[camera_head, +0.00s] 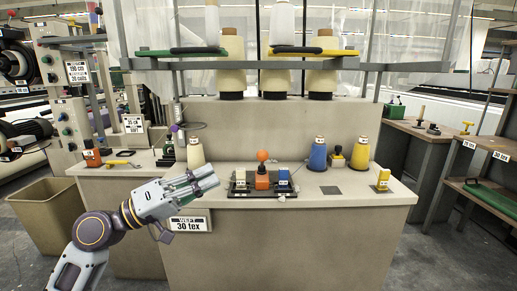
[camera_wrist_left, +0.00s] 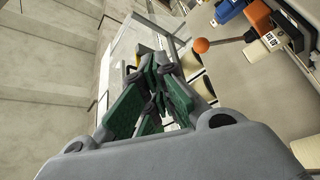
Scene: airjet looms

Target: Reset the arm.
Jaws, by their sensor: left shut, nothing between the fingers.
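My left arm reaches in from the lower left in the head view. My left gripper (camera_head: 207,178) is shut and empty, held in front of the workbench (camera_head: 290,235) near its front edge, left of the control block with the orange ball knob (camera_head: 262,156). In the left wrist view the gripper's fingers (camera_wrist_left: 158,70) are closed together, and the orange ball knob (camera_wrist_left: 201,45) shows beyond them at the upper right. My right gripper does not show in either view.
On the bench stand a cream cone (camera_head: 195,153), a blue cone (camera_head: 317,155) and a yellow cone (camera_head: 359,153). A "30 tex" label (camera_head: 188,224) is on the bench front. A shelf (camera_head: 290,63) with large cones spans above. A bin (camera_head: 46,212) stands at left.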

